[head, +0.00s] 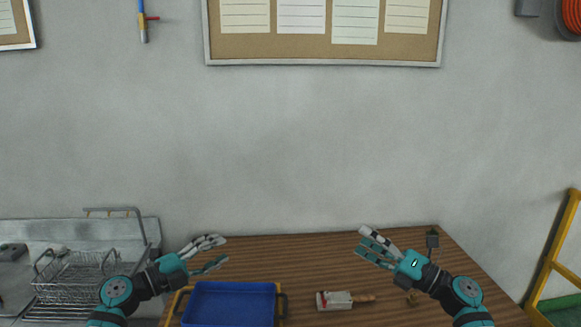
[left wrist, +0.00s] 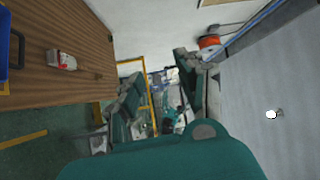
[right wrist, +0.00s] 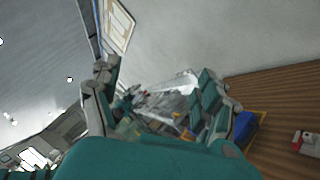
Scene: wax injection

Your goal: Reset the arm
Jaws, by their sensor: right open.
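My left gripper (head: 225,249) is raised at the left side of the wooden table, above and behind the blue tray in the picture. Its fingers are spread and empty, as the left wrist view (left wrist: 155,72) also shows. My right gripper (head: 360,240) is raised over the right part of the table. Its fingers are apart with nothing between them, also in the right wrist view (right wrist: 158,70). Both arms come in from the bottom corners and turn inward. The grippers are well apart from each other.
The wooden table (head: 320,265) holds a blue tray (head: 230,288) with dark handles and a white-and-red container (head: 333,300). A sink with a wire rack (head: 75,276) stands left. A yellow frame (head: 552,262) stands right. The table's middle is clear.

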